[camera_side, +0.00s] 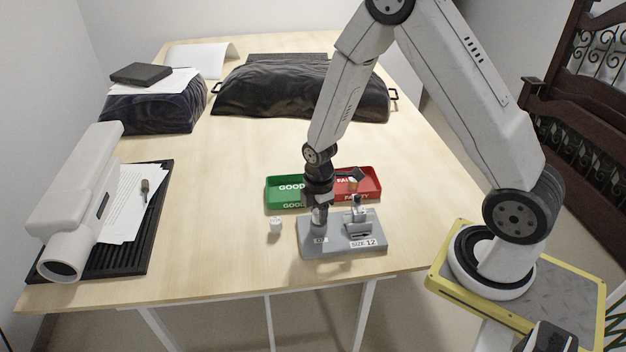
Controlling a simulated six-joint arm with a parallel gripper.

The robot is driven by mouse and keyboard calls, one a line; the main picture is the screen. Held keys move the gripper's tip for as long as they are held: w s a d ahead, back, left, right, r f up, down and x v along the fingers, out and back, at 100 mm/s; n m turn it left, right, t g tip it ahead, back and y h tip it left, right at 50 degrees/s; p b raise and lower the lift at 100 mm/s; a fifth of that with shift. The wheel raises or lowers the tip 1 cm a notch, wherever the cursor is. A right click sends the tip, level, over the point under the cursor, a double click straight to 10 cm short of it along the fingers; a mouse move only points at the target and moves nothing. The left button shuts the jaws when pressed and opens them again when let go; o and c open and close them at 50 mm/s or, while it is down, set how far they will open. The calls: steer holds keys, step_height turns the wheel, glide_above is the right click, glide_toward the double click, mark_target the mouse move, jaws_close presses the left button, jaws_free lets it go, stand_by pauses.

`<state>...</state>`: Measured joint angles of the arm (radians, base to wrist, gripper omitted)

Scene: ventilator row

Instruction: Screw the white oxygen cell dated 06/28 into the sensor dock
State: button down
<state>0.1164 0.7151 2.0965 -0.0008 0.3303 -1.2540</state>
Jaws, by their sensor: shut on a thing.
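The grey sensor dock (343,249) stands near the table's front edge, with a small label at its left and a "SIZE 12" label at its right. My gripper (318,208) points down over the dock's left part and is shut on a small light grey piece (318,216). The fingers hide most of this piece; I cannot tell whether it touches the dock or what date it bears. A small white cell (276,225) stands on the table left of the dock, its date too small to read.
A green tray (287,206) marked GOOD and a red tray (374,196) marked FAULTY lie behind the dock. A small white and orange thing (353,184) is in the red one. A metal fixture (358,222) rises on the dock's right.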

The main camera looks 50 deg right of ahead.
steer(key=shift+m, duration=0.5)
steer(key=shift+m, duration=0.3)
steer(key=m, duration=0.5)
stand_by(0.4)
stand_by(0.5)
steer(key=shift+c, duration=2)
jaws_free()
